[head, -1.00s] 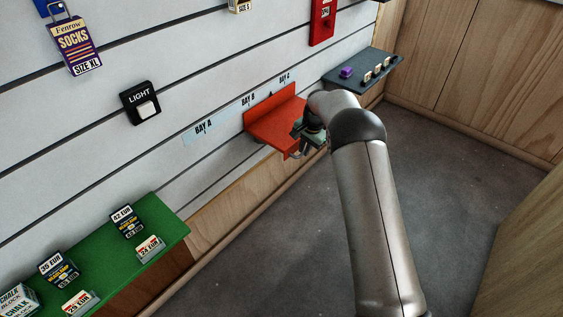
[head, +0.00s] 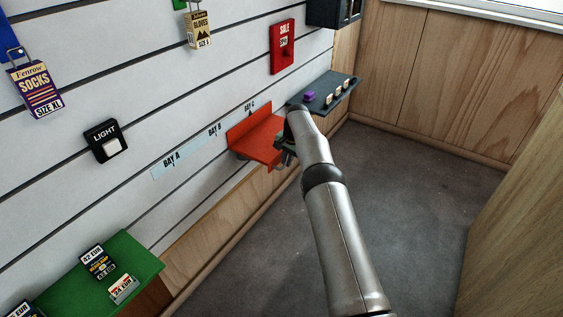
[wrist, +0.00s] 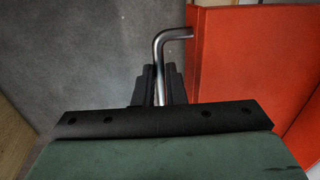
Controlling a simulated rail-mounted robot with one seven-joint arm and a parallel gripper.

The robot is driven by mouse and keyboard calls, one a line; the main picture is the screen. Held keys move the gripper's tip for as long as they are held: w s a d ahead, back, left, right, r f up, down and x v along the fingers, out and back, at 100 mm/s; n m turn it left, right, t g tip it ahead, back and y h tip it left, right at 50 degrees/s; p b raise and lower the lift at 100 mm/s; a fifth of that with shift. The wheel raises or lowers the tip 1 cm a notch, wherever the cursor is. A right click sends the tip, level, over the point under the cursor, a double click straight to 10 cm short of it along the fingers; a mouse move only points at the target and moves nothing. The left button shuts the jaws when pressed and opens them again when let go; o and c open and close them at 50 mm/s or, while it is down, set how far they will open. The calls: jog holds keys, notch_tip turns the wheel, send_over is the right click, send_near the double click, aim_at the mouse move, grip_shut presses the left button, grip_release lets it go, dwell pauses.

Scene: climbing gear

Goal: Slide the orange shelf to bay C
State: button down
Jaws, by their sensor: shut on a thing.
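The orange shelf (head: 255,138) sits against the slatted wall below the label strip (head: 190,154) marked Bay A, Bay B and Bay C. The small dark pointer at the shelf's back edge shows just below the Bay C label (head: 249,105); exact alignment is too small to tell. My gripper (head: 286,155) is at the shelf's front right, partly hidden by my arm. In the wrist view its fingers (wrist: 158,88) are shut on a bent metal handle (wrist: 161,50) that joins the orange shelf (wrist: 240,70) on the right.
A dark grey shelf (head: 325,103) with a purple item and several small pieces is right of the orange shelf, with a small gap. A red sale box (head: 282,47) is above. A green shelf (head: 140,260) with priced boxes is at lower left. The floor is clear.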

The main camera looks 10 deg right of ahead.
jog(key=shift+d, duration=0.15)
jog(key=c, duration=1.5)
grip_release()
notch_tip(320, 180, up, 17)
jog(key=s+d+p, duration=0.2)
jog(key=shift+d, duration=0.2)
jog(key=shift+r, duration=0.1)
